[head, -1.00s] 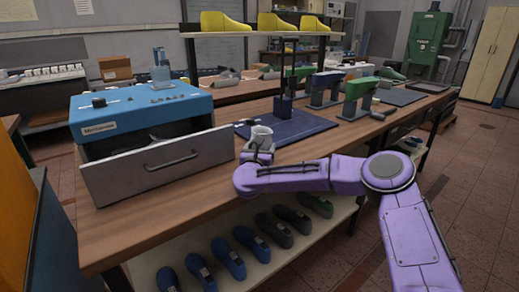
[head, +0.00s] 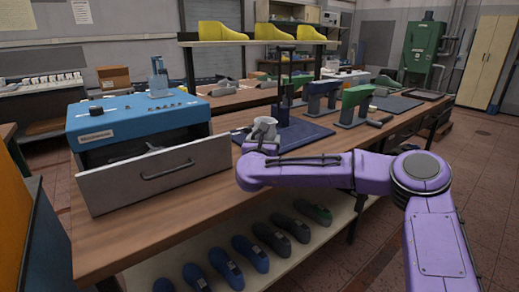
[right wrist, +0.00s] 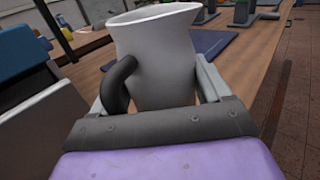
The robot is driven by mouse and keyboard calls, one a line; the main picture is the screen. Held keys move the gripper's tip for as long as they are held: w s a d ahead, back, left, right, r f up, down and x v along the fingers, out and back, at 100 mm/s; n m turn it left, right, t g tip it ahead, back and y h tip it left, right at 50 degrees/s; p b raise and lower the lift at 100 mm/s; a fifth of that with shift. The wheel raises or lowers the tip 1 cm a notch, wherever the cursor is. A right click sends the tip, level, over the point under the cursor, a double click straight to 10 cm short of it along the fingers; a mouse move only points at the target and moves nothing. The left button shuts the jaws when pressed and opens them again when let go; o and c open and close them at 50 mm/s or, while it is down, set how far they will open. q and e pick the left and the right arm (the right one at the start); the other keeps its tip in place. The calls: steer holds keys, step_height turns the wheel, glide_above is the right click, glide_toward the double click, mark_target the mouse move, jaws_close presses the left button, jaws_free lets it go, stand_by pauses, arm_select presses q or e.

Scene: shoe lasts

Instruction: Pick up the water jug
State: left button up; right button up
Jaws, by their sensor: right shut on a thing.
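The water jug (right wrist: 160,60) is a white vessel with a flared rim and a dark handle (right wrist: 116,85) on its left side in the right wrist view. It looks upright and stands between the two fingers of my right gripper (right wrist: 152,92), which is shut on it. In the head view the jug (head: 265,127) shows small above my right gripper (head: 262,141), by the left edge of the dark blue mat. Whether its base touches the table is hidden. My left gripper is not in view.
A blue machine (head: 140,118) with an open grey drawer (head: 155,172) stands left of the jug. A dark blue mat (head: 300,135) with an upright tool lies right behind it. Green and blue tools (head: 354,105) stand farther right. Shoe lasts (head: 243,252) lie on the shelf below.

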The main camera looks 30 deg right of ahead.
steer(key=s+r+b, duration=0.1)
steer(key=s+r, duration=0.4)
steer(key=s, duration=0.5)
steer(key=shift+s+a+r, duration=0.2)
steer(key=shift+a+r, duration=0.05)
steer(key=shift+r, duration=0.1)
